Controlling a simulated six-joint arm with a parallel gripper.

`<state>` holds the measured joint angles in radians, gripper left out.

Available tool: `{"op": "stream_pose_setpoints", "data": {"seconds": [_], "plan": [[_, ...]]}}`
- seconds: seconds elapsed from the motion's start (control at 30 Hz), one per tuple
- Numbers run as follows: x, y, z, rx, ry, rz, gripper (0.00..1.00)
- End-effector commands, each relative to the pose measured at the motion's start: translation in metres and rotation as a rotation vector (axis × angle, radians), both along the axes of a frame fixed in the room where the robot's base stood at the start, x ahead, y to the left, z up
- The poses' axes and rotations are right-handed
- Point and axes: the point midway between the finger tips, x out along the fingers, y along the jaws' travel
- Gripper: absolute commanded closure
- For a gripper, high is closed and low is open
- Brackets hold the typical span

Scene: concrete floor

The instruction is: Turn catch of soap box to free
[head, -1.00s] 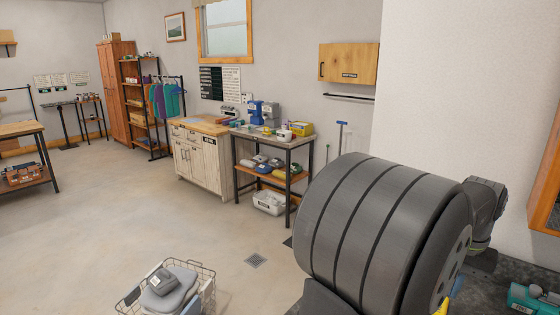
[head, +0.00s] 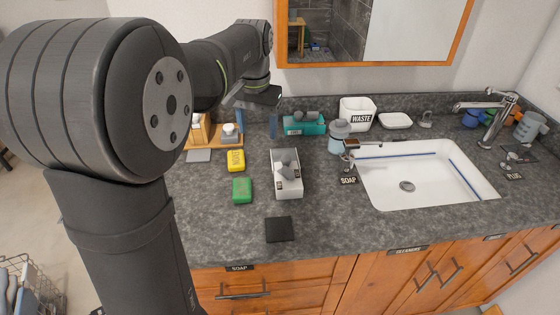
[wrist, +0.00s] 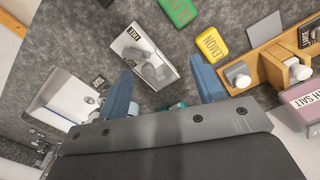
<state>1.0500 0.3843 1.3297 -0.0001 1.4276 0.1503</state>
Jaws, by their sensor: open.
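A white box (head: 287,188) with a grey knob-like part (head: 286,166) on it sits on the counter and has small dark labels. It looks like the soap box with its catch, but the catch's setting is too small to tell. In the wrist view the box (wrist: 128,45) lies beyond and between my fingertips, with the grey part (wrist: 157,70) towards them; one label appears to read FREE. My gripper (head: 257,122) has two blue fingers spread apart and empty, above the back of the counter, behind and left of the box. It also shows in the wrist view (wrist: 162,88).
A yellow LEMON bar (head: 236,161) and green bar (head: 242,190) lie left of the box, a black square (head: 279,229) in front. A wooden rack (head: 196,132), teal item (head: 304,124), dispenser (head: 339,138) and sink (head: 430,195) surround it. The front counter is mostly clear.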

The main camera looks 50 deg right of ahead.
Motion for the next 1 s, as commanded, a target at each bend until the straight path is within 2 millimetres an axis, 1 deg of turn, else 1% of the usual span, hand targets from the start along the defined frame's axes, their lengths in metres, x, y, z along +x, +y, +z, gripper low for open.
{"op": "stream_pose_setpoints", "data": {"seconds": [0.03,0.1,0.2,0.33,0.47,0.57,0.67,1.0], "plan": [[-0.012,-0.014,0.007,-0.002,-0.002,-0.111,0.38],[-0.026,-0.029,0.016,-0.002,-0.002,-0.256,0.38],[-0.042,-0.043,0.026,-0.002,-0.002,-0.421,0.38],[-0.054,-0.053,0.033,0.000,0.000,-0.539,0.38],[-0.057,-0.054,0.027,0.001,0.002,-0.566,0.38],[-0.056,-0.054,0.013,0.003,0.002,-0.564,0.38],[-0.056,-0.054,-0.007,0.004,0.003,-0.563,0.38],[-0.056,-0.053,-0.082,0.004,0.003,-0.561,0.38]]}}
